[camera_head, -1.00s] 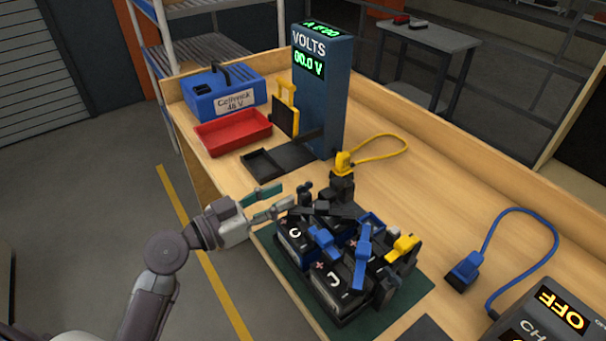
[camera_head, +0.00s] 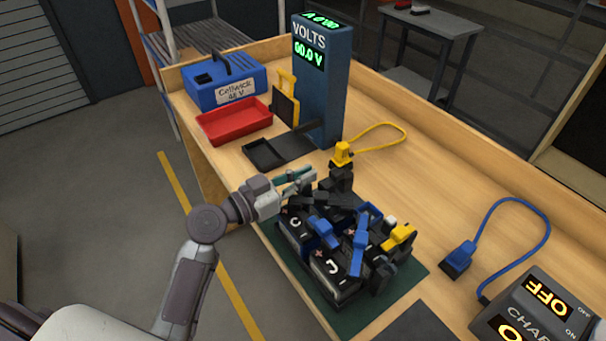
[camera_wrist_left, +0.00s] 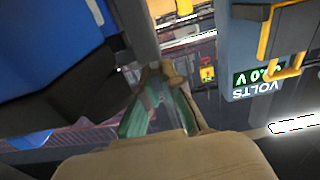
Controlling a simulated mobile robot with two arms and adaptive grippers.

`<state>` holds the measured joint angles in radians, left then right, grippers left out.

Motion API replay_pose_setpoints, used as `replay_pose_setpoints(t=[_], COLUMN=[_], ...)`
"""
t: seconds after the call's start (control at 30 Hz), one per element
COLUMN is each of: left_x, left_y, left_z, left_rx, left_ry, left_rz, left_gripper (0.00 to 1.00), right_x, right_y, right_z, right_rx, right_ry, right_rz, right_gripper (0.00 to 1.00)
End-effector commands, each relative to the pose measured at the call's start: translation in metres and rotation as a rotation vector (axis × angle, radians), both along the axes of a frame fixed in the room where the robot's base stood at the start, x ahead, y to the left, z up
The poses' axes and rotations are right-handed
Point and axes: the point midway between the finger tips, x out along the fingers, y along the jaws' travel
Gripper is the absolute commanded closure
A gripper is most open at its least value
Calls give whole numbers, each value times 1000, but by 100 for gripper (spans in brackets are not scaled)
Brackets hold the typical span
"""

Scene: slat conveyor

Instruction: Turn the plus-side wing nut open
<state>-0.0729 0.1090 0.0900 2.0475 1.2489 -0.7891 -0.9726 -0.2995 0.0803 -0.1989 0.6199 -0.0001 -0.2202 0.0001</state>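The battery pack stands on the dark green mat (camera_head: 365,318) at the bench's front edge. Its dark modules (camera_head: 336,280) carry blue and yellow parts on top. My left gripper (camera_head: 308,175) is over the pack's far left corner, beside a black post with a yellow connector (camera_head: 342,152) on it. Its teal-padded fingers are close together, and their tips also show in the left wrist view (camera_wrist_left: 161,75). They look shut on the small dark wing nut, which they hide now. The plus mark beside it is not readable.
The blue voltmeter column (camera_head: 322,95) stands behind the pack. A black tray (camera_head: 265,156), a red bin (camera_head: 234,122) and a blue battery case (camera_head: 226,82) are at the back left. The charger (camera_head: 535,312) and a blue connector (camera_head: 457,261) lie right.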

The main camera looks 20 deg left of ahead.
Motion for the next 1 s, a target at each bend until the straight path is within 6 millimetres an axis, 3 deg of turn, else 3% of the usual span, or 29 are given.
replay_pose_setpoints(t=[0.47, 1.0], left_x=[-1, -1], left_y=[-1, -2], left_z=[2, 5], left_rx=[0, -3], left_ry=[0, 0], left_rz=[78, 425], left_gripper=[100, 100], right_x=[0, 0], right_y=[1, 1], right_z=[7, 55], right_rx=[1, 2], right_ry=[-1, -1], right_rz=[1, 1], right_gripper=[60, 60])
